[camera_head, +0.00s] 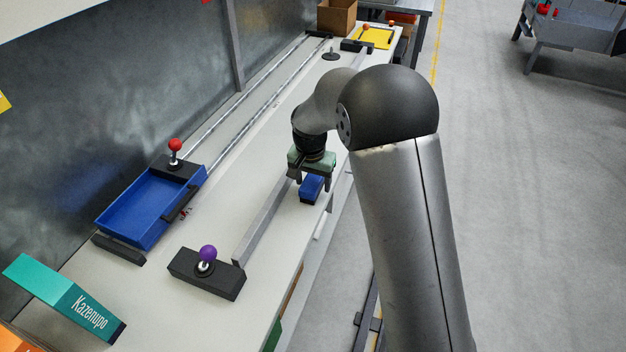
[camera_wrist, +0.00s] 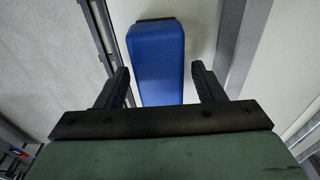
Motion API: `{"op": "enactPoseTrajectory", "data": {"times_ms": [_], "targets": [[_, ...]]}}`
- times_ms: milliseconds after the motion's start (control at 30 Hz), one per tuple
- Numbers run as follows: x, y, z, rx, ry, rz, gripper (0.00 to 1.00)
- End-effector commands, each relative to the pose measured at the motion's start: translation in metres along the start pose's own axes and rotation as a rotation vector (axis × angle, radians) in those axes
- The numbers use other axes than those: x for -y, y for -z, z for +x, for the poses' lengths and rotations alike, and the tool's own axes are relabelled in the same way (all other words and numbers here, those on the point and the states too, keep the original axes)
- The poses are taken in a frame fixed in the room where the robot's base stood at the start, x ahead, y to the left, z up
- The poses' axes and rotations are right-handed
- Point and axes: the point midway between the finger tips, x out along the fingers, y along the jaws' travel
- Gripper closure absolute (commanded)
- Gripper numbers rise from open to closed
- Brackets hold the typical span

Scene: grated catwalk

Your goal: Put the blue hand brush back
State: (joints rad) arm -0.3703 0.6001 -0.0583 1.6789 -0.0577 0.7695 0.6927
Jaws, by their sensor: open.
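The blue hand brush (camera_head: 312,188) lies on the white bench near its right edge, a blue block with a dark strip along its bottom. In the wrist view the brush (camera_wrist: 157,50) appears as a long blue body with a dark far end. My gripper (camera_head: 314,178) is directly over the brush, pointing down. In the wrist view its fingers (camera_wrist: 161,72) are apart, one on each side of the blue body, with visible gaps. I cannot tell whether the fingertips reach down to the brush's height. The gripper partly hides the brush in the head view.
A grey rail (camera_head: 270,218) runs beside the brush, ending at a black block with a purple knob (camera_head: 207,253). A blue tray (camera_head: 140,222) with a red knob (camera_head: 174,145) sits at left. A teal box (camera_head: 62,298) stands in front; a yellow mat (camera_head: 372,37) lies far back.

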Motion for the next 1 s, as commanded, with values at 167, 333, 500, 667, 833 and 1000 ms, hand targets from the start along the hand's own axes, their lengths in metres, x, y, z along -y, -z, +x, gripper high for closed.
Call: {"op": "enactPoseTrajectory", "data": {"times_ms": [167, 333, 500, 667, 833, 1000], "targets": [[0.001, 0.001, -0.027, -0.005, 0.004, 0.0, 0.38], [0.001, 0.001, -0.065, -0.005, 0.004, 0.0, 0.38], [0.001, 0.001, -0.097, -0.004, 0.003, -0.001, 0.38], [0.0, 0.0, -0.115, -0.002, 0.001, 0.0, 0.38], [0.0, 0.0, -0.12, -0.001, 0.001, 0.0, 0.38], [0.0, 0.0, -0.12, -0.001, 0.001, 0.0, 0.38]]}}
